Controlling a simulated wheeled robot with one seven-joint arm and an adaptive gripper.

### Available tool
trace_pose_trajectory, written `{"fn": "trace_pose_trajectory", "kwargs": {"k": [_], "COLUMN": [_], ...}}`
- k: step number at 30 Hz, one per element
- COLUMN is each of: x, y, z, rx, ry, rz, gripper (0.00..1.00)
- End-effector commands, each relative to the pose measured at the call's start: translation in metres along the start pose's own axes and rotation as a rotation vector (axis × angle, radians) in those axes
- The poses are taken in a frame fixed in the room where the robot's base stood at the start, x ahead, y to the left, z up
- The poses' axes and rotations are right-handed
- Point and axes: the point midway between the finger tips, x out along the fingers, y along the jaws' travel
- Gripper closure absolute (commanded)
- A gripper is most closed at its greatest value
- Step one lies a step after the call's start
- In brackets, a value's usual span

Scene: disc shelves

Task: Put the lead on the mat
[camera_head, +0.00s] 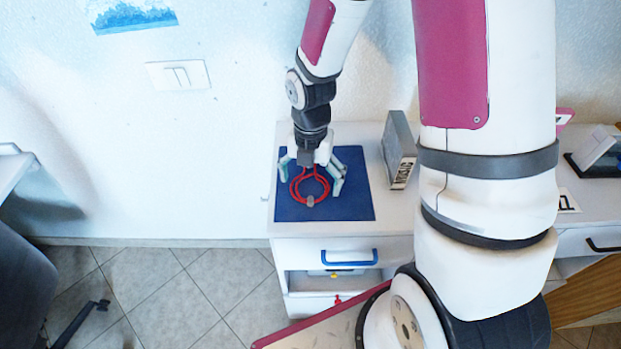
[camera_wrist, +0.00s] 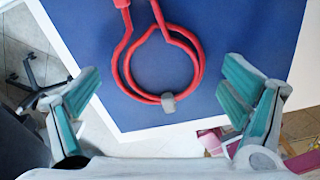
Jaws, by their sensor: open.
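The red lead (camera_head: 299,190) lies coiled in a loop on the blue mat (camera_head: 350,207), on top of a white cabinet. A grey tie holds the coil at its near side. In the wrist view the lead (camera_wrist: 129,72) shows with its loop and two red ends over the mat (camera_wrist: 235,30). My gripper (camera_head: 311,185) is over the mat, around the coil in the head view. In the wrist view its fingers (camera_wrist: 160,105) are spread wide and nothing is between them in their grasp. I cannot tell how high the fingertips are above the mat.
A grey box file (camera_head: 397,150) stands on the cabinet right of the mat. The cabinet drawer has a blue handle (camera_head: 349,258). A dark chair (camera_head: 30,290) stands at the lower left. Tiled floor (camera_head: 180,290) is free in front.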

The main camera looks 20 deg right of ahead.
Motion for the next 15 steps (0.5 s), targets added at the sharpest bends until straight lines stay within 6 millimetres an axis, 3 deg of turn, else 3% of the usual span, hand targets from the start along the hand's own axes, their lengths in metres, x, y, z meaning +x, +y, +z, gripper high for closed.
{"fn": "trace_pose_trajectory", "kwargs": {"k": [7, 15], "x": [-0.015, -0.070], "y": [0.000, 0.000], "z": [0.001, 0.001], "rx": [0.001, 0.002], "ry": [-0.003, -0.005], "rz": [0.002, 0.004], "gripper": [0.08, 0.08]}}
